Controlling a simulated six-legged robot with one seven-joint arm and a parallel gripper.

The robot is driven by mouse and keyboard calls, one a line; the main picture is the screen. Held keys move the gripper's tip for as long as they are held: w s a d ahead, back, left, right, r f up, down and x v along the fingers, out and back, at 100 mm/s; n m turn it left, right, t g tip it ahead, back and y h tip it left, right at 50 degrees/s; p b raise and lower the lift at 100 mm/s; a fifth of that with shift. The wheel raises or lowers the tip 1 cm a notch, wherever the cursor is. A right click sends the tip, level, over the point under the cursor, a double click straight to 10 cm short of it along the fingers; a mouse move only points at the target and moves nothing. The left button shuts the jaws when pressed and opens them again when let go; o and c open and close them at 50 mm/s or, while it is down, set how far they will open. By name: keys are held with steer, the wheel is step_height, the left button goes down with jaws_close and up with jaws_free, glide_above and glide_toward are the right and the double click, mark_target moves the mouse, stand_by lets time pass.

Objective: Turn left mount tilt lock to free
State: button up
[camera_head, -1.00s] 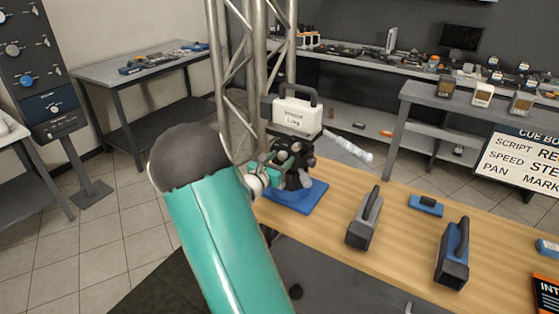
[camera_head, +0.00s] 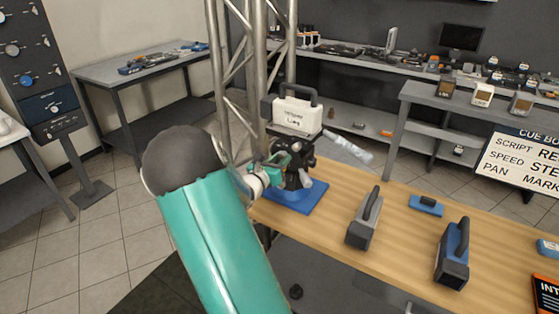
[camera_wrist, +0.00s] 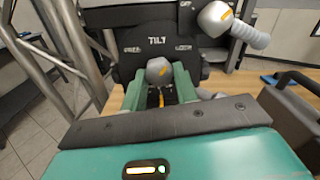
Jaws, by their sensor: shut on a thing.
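The left mount (camera_head: 300,172) is a black head on a blue base plate (camera_head: 312,200) at the table's left end. In the wrist view its black face carries the word TILT (camera_wrist: 157,40), with small blurred words on both sides. Below that word is the tilt lock (camera_wrist: 159,70), a grey rounded knob with an orange mark. My gripper (camera_wrist: 158,92) has its green fingers on either side of the lock, shut on it. In the head view my gripper (camera_head: 277,165) meets the mount's left side, and the contact is too small to make out.
A white-faced box with a black handle (camera_head: 297,115) sits on top of the mount. A pale bar (camera_head: 347,148) sticks out to its right. A metal truss (camera_head: 235,80) stands close behind. Handled blocks (camera_head: 364,220) (camera_head: 453,255) stand on the wooden table (camera_head: 400,250).

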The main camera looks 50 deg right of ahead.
steer(key=n, duration=0.3)
steer(key=shift+n, duration=0.3)
steer(key=n, duration=0.8)
steer(key=shift+s+r+n, duration=0.15)
steer(key=shift+n, duration=1.95)
steer(key=o, duration=1)
steer(key=shift+r, duration=0.1)
steer(key=shift+c, duration=0.2)
steer(key=shift+a, duration=0.1)
steer(key=s+a, duration=0.1)
steer(key=a, duration=1.2)
steer(key=shift+s+a, duration=0.25)
steer(key=shift+a, duration=0.05)
